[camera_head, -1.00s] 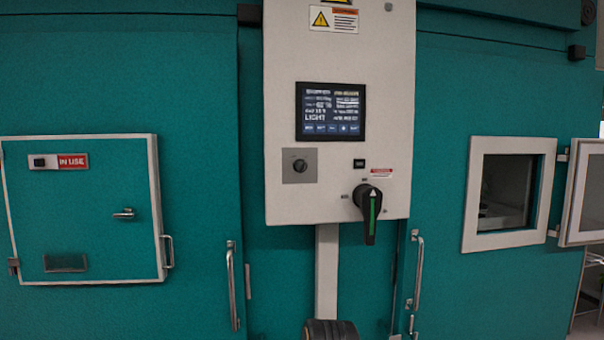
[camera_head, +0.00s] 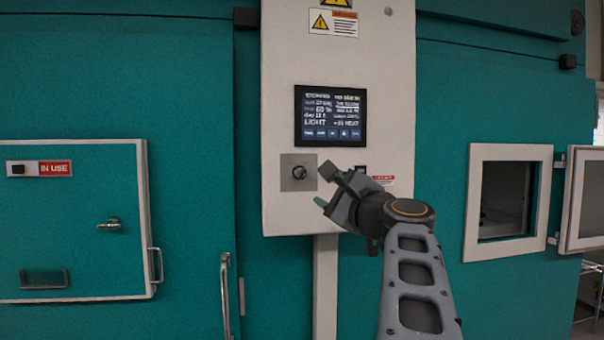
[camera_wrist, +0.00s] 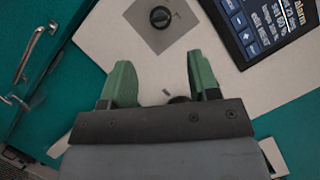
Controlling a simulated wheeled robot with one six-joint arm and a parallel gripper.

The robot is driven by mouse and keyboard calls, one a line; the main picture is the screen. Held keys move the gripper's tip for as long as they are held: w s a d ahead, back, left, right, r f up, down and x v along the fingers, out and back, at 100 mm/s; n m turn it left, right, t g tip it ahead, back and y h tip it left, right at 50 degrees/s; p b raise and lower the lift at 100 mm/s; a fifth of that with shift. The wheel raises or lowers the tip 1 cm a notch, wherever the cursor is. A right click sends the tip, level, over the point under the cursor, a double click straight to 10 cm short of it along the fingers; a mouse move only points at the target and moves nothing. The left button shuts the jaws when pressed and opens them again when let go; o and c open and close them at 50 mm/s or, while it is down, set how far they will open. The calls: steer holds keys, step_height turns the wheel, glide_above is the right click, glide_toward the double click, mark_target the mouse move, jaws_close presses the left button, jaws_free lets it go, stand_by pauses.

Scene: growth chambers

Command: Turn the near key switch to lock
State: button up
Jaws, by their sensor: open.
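The key switch (camera_head: 299,172) is a small dark round knob on a square grey plate, on the white control panel (camera_head: 281,212) below the screen. In the wrist view the key switch (camera_wrist: 160,16) shows at the top, ahead of the fingers, with its slot or key tilted. My gripper (camera_head: 325,186) is just right of the plate in the head view. Its two green-padded fingers (camera_wrist: 160,62) are spread apart with nothing between them. They look apart from the knob, but I cannot tell the exact distance to the panel.
A touch screen (camera_head: 331,115) is above the switch. A teal door (camera_head: 75,230) with an "IN USE" sign is at left, and an open window hatch (camera_head: 510,190) at right.

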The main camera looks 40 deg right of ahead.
mark_target(303, 170)
steer(key=p+x, duration=0.3)
steer(key=x, duration=0.8)
steer(key=shift+w+p, duration=0.35)
steer(key=shift+c, duration=0.3)
steer(key=c, duration=0.9)
steer(key=shift+o, duration=0.2)
steer(key=n+g, duration=0.1)
steer(key=n, duration=0.2)
steer(key=n+g+y, duration=0.1)
steer(key=n, duration=0.2)
steer(key=shift+r, duration=0.1)
steer(key=n+g+p, duration=0.1)
steer(key=n+g, duration=0.1)
steer(key=n, duration=0.3)
